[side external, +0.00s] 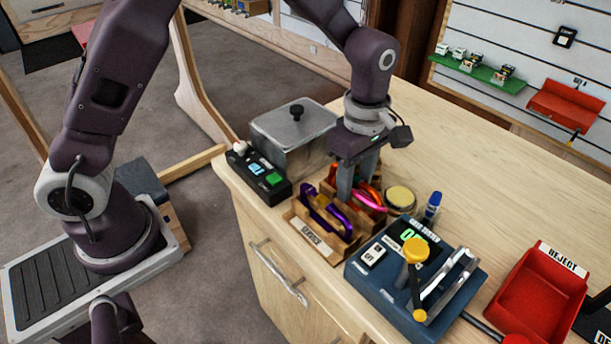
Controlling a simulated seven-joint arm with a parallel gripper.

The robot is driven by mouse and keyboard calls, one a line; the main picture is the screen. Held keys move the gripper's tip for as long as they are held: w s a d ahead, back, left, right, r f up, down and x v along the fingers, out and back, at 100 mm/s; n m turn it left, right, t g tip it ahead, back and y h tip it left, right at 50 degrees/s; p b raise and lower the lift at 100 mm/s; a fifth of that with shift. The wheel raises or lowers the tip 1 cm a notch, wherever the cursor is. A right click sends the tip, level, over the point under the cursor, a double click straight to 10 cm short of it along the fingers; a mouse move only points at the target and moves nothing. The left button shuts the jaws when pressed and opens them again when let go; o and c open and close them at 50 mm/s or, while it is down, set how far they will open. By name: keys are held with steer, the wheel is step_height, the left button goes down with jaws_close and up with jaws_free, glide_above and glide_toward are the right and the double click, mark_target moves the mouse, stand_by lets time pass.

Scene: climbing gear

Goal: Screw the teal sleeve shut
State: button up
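I cannot make out a teal sleeve in this view. A wooden tray (297,222) with a white label on its front holds several carabiners. A purple carabiner (327,214) sits in its left part. A pink carabiner (366,202) and an orange-red one (374,186) sit further right. My gripper (357,186) points straight down over the back of the tray. Its two fingers are apart, with the tips low among the carabiners. The fingers hide part of the tray, and I see nothing clearly held between them.
A blue fixture (368,291) with a yellow knob and metal prongs stands in front. A red reject bin (540,296) is at right. A black button box (262,176), a grey lidded box (292,130), a round tin (400,197) and a blue bottle (432,207) surround the tray. The back right counter is clear.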

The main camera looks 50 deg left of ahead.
steer(key=shift+s, duration=1.3)
steer(key=shift+r, duration=0.15)
steer(key=shift+r, duration=1.3)
steer(key=shift+w, duration=1.3)
steer(key=shift+f, duration=0.1)
steer(key=shift+s+f, duration=0.2)
steer(key=shift+f, duration=0.5)
steer(key=shift+s+f, duration=0.15)
steer(key=shift+f, duration=0.5)
